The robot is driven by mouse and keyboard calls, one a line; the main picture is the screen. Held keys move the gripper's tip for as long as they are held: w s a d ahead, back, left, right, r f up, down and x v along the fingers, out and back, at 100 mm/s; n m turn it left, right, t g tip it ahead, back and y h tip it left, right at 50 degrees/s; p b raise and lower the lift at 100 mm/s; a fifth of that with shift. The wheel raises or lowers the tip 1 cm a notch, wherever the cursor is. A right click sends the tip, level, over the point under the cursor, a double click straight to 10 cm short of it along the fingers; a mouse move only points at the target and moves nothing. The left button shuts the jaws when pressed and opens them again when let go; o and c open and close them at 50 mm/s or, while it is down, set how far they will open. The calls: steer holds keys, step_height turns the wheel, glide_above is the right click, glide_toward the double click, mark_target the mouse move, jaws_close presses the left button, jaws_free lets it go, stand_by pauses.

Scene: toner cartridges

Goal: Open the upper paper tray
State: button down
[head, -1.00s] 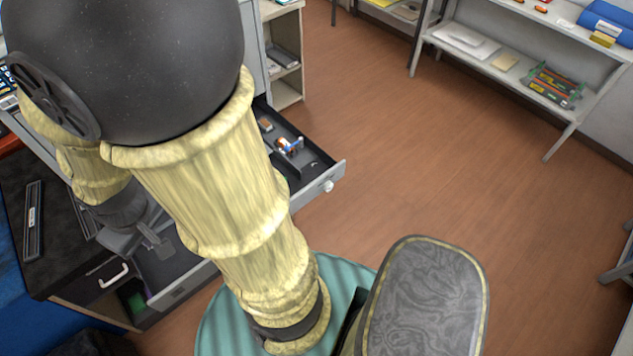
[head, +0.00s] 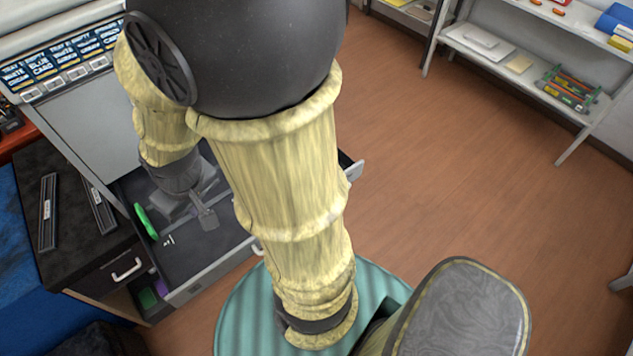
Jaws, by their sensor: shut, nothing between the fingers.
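A wide grey drawer (head: 215,272) stands pulled out below a grey cabinet front (head: 100,125). Its dark inside holds a green item (head: 146,221) and small white bits (head: 168,241). My arm hides its middle and much of its right part; its right front corner (head: 356,171) shows beyond the arm. My gripper (head: 206,218) points down over the drawer's inside, shut and empty. Whether it touches the drawer floor I cannot tell. I cannot tell which part is the upper paper tray. A row of blue and white labels (head: 55,66) runs above the cabinet front.
A black cabinet (head: 85,262) with a white handle (head: 127,270) stands left of the drawer, with dark bars on top. A white shelf (head: 520,75) with several items stands at the upper right. The brown floor (head: 450,170) between is clear.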

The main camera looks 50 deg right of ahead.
steer(key=d+f+m+g+h+p, duration=0.1)
steer(key=d+f+m+g+p, duration=0.2)
steer(key=d+m, duration=0.4)
steer(key=s+d+f+m+g+h+p, duration=0.1)
steer(key=d+f+m+g+p, duration=0.2)
steer(key=d+m, duration=0.4)
steer(key=s+d+f+m+g+h+p, duration=0.1)
steer(key=d+f+m+g+p, duration=0.2)
steer(key=d+f+m+p, duration=0.2)
steer(key=shift+d+f+m, duration=0.15)
steer(key=shift+d+m, duration=0.6)
steer(key=shift+d, duration=1.1)
steer(key=shift+d+f+m, duration=0.1)
steer(key=shift+d+m, duration=0.65)
steer(key=shift+d, duration=1.05)
steer(key=shift+s, duration=0.1)
steer(key=p+x, duration=0.3)
steer(key=x, duration=0.7)
steer(key=shift+r, duration=0.1)
steer(key=shift+s, duration=0.15)
